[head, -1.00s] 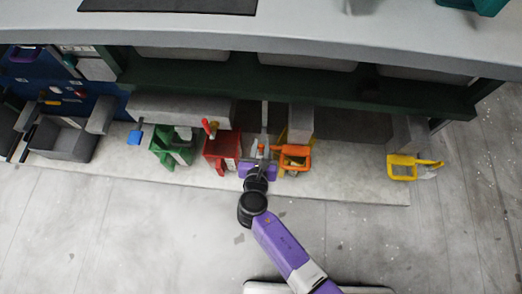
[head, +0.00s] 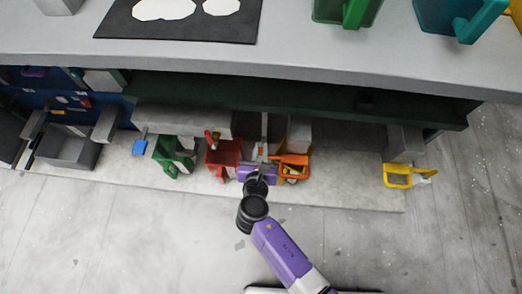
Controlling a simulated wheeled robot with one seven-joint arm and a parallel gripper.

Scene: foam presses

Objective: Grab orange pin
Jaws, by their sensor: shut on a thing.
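The orange pin (head: 261,152) shows as a small orange spot between the grey fingers of my gripper (head: 261,155). My gripper is shut on it, low over the pale ledge, just left of the orange frame-like holder (head: 293,160). Most of the pin is hidden by the fingers and the purple wrist. I cannot tell whether the pin touches the holder or something behind it.
A red holder (head: 222,155) stands close left of my gripper, with a green holder (head: 172,158) further left. A yellow holder (head: 398,176) stands far right. The grey counter (head: 300,50) overhangs behind. The floor (head: 120,240) in front is clear.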

